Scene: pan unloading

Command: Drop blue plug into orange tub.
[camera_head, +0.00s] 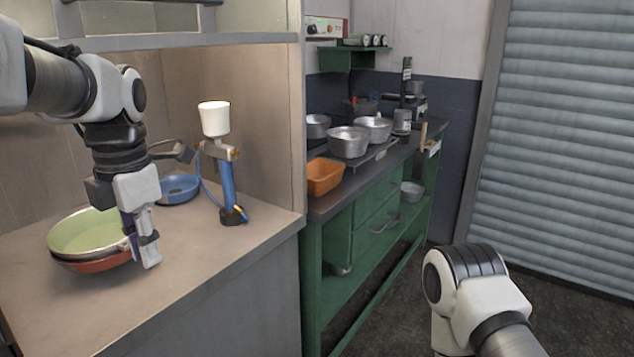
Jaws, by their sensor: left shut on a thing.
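I cannot tell whether the fingers touch the pan. The orange tub (325,177) sits on the near end of the dark top of the green bench, right of the counter and apart from my gripper. My right arm shows at the bottom right, but its gripper is out of view.
A blue pan (179,188) and a blue spray gun with a white cup (214,118) stand right of my left gripper. The cubicle's side panel edge (302,120) rises between counter and bench. Metal pots (348,142) stand behind the tub. The counter's front is clear.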

